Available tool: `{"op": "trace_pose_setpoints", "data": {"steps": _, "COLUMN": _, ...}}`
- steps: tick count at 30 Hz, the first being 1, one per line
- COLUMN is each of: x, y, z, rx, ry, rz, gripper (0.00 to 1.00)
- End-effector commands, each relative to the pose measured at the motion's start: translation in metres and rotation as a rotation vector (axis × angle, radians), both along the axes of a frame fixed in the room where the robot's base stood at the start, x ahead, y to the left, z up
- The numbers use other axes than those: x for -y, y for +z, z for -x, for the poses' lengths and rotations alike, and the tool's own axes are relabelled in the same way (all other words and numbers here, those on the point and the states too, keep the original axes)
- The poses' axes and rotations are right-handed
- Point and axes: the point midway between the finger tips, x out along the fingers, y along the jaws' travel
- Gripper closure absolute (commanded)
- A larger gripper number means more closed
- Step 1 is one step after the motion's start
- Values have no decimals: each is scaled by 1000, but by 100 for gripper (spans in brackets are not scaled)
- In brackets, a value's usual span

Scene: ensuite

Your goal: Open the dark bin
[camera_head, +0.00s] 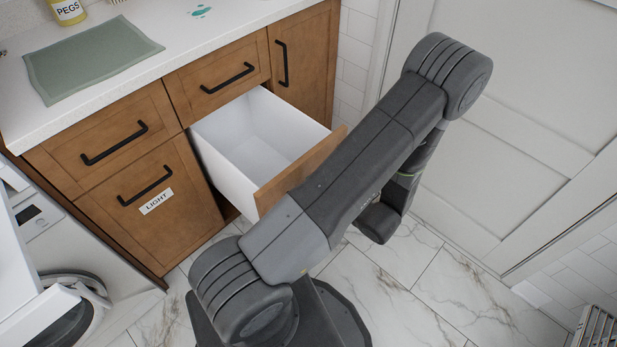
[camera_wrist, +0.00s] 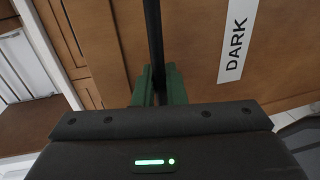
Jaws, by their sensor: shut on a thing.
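The dark bin (camera_head: 245,140) is a pull-out drawer with a white inside and a brown wooden front, and it stands well out from the cabinet. It looks empty in the part I can see. My arm hides part of its front in the head view. In the wrist view its front (camera_wrist: 195,50) bears a white DARK label (camera_wrist: 238,42) and a black bar handle (camera_wrist: 153,35). My gripper (camera_wrist: 158,85) has its green fingers shut on this handle. The gripper itself is hidden behind my arm in the head view.
The light bin (camera_head: 155,215) is shut, left of the dark bin. Shut drawers with black handles sit above both. A green mat (camera_head: 90,60) and a pegs jar (camera_head: 68,10) are on the counter. A washing machine (camera_head: 75,290) stands left. A white door (camera_head: 520,100) is at right.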

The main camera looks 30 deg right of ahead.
Motion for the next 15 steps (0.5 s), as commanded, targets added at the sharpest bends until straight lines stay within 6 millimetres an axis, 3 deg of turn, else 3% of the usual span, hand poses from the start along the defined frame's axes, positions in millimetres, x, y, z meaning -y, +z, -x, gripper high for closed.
{"op": "trace_pose_setpoints", "data": {"steps": 15, "x": 3, "y": 0, "z": 5, "rx": 0, "ry": -1, "rz": 3, "gripper": 100}}
